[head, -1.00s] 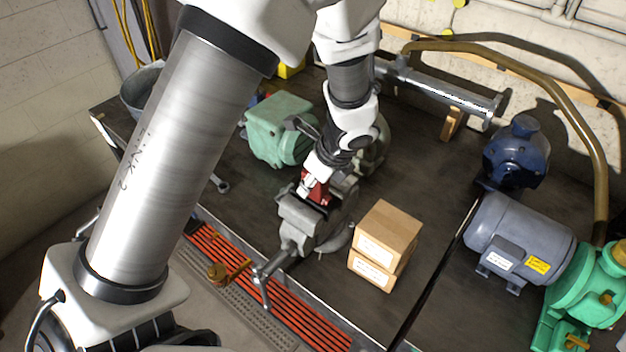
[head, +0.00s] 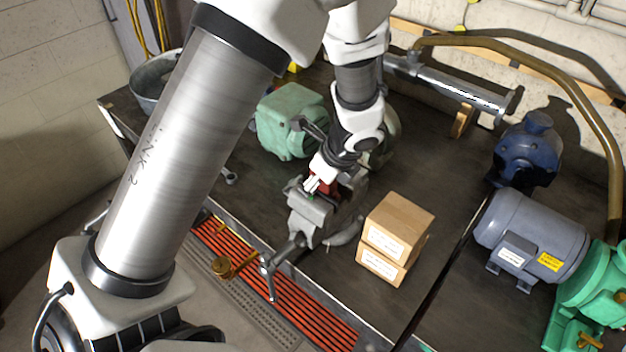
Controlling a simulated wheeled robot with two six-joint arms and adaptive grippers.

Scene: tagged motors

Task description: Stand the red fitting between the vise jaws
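The vise (head: 312,219) is grey and stands at the front edge of the dark bench, its handle hanging over the edge. A red piece, which looks like the red fitting (head: 331,187), shows in part at the vise jaws. My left gripper (head: 312,187) reaches down from above, its pale fingertips right at the jaws beside the red piece. A small green spot shows just below the fingertips. The gripper hides much of the fitting, so I cannot tell its tilt or whether the fingers grip it. My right gripper is not in view.
Two stacked cardboard boxes (head: 398,229) stand just right of the vise. A green housing (head: 287,120) is behind it to the left. A grey motor (head: 530,237) and a blue motor (head: 527,153) stand at the right. Bare bench lies between boxes and pipe.

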